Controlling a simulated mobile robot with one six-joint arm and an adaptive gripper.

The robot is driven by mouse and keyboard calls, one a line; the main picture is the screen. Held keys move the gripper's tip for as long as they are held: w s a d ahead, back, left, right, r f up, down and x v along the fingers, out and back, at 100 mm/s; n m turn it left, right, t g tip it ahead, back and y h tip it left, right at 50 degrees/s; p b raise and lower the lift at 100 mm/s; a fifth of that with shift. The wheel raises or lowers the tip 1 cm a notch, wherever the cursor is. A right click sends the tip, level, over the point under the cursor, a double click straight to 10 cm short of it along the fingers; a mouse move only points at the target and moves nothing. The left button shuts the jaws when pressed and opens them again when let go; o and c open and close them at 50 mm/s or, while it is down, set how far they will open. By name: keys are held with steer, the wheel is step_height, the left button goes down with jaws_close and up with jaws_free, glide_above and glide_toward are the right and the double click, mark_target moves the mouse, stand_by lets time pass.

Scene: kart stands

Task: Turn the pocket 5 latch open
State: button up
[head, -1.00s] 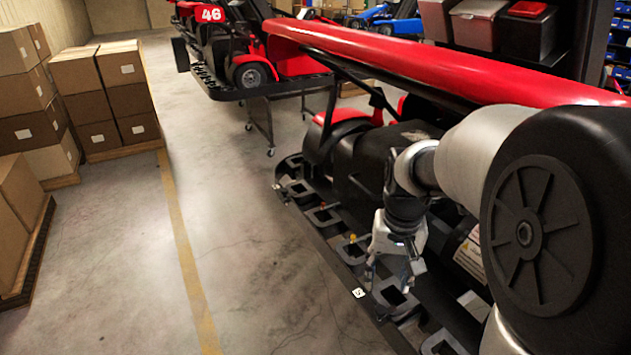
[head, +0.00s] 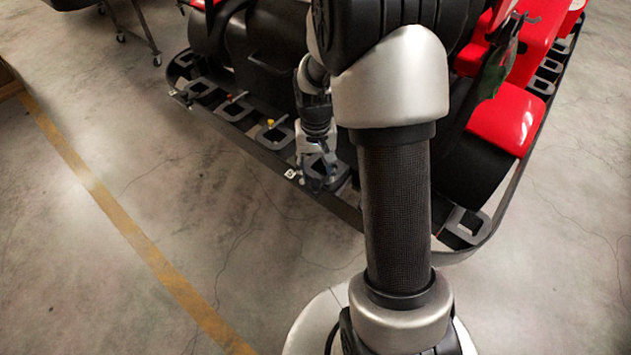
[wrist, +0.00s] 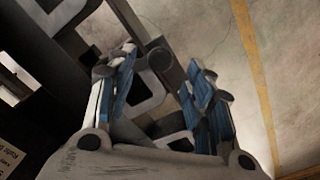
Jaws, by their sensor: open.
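My gripper (head: 320,182) points down over a grey-framed pocket on the kart stand's edge rail, beside a small white tag (head: 290,174). The tag's mark is too small to read surely. In the wrist view my gripper (wrist: 165,95) is open, its two blue-padded fingers apart with nothing held. A grey pocket frame (wrist: 148,98) shows below and between the fingers. A dark rounded piece (wrist: 159,60) lies just beyond the fingertips; I cannot tell whether it is the latch. The gripper hides much of this pocket in the head view.
More pockets line the rail, one with a yellow piece (head: 270,123) and one with a red piece (head: 229,97). The black and red kart body (head: 508,118) stands behind the rail. Concrete floor with a yellow line (head: 120,218) is clear at left.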

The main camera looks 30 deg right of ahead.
mark_target(316, 182)
step_height(316, 182, down, 4)
steer(key=shift+f+b, duration=0.1)
steer(key=shift+b, duration=0.35)
steer(key=shift+c, duration=0.3)
steer(key=c, duration=1)
